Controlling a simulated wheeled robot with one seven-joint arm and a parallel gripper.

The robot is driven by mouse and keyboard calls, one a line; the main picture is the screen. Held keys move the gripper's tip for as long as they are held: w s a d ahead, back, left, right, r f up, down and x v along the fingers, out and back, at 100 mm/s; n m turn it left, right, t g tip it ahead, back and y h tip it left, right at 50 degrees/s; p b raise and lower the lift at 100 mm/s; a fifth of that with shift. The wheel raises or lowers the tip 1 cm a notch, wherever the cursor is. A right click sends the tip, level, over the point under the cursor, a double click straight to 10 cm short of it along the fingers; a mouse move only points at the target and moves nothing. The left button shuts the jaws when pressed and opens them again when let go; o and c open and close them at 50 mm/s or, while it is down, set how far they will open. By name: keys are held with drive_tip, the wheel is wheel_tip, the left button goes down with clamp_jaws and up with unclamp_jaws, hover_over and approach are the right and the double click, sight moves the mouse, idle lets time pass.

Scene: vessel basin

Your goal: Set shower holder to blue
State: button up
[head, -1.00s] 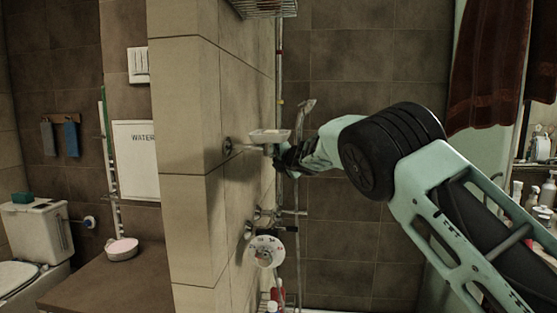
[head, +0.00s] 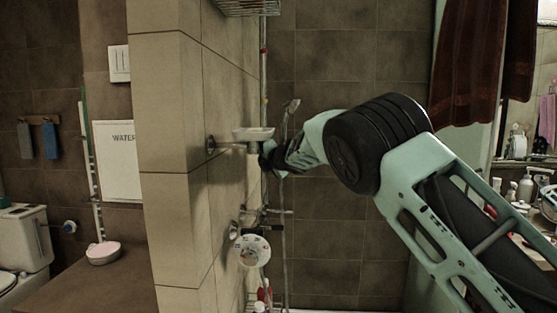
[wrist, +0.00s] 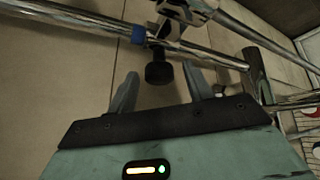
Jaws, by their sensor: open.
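The shower holder is a chrome slider (wrist: 181,14) with a black knob (wrist: 160,73), on a chrome rail (wrist: 72,22) in the wrist view. A blue band (wrist: 138,34) is on the rail just left of the holder, close against it. My gripper (wrist: 161,72) is open. Its two fingertips lie either side of the black knob, with visible gaps. In the head view my gripper (head: 268,157) is at the upright rail (head: 264,75), and the holder is mostly hidden there. A red band (head: 264,50) is higher on that rail.
A soap dish (head: 253,133) on a wall arm is close left of my gripper. A round dial (head: 252,251) and taps are below. A wire basket (head: 246,7) hangs above. A tiled wall edge (head: 165,150) stands to the left.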

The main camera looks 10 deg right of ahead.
drive_tip(key=b+v, duration=0.6)
drive_tip(key=v, duration=1)
drive_tip(key=shift+s, duration=0.2)
drive_tip(key=shift+r, duration=0.1)
drive_tip(key=s+a+f+m+g+h+p, duration=0.15)
drive_tip(key=s+a+f+m+g, duration=0.25)
drive_tip(key=s+f+m, duration=0.6)
drive_tip(key=s+a+f+m+g+y+p, duration=0.1)
drive_tip(key=s+a+f+m+g+p, duration=0.3)
drive_tip(key=s, duration=0.9)
drive_tip(key=s+d+f+m+g+h, duration=0.1)
drive_tip(key=s+f+m+g, duration=0.1)
drive_tip(key=s, duration=1)
drive_tip(key=s+d+f+m+g+h, duration=0.1)
drive_tip(key=s+f+m+g, duration=0.2)
drive_tip(key=s, duration=0.9)
wheel_tip(320, 180, down, 2)
drive_tip(key=shift+s+d+f+g, duration=0.2)
drive_tip(key=shift+d+f+g, duration=0.05)
drive_tip(key=shift+g, duration=0.85)
drive_tip(key=shift+h, duration=0.25)
drive_tip(key=shift+s+r, duration=0.25)
drive_tip(key=shift+s, duration=0.15)
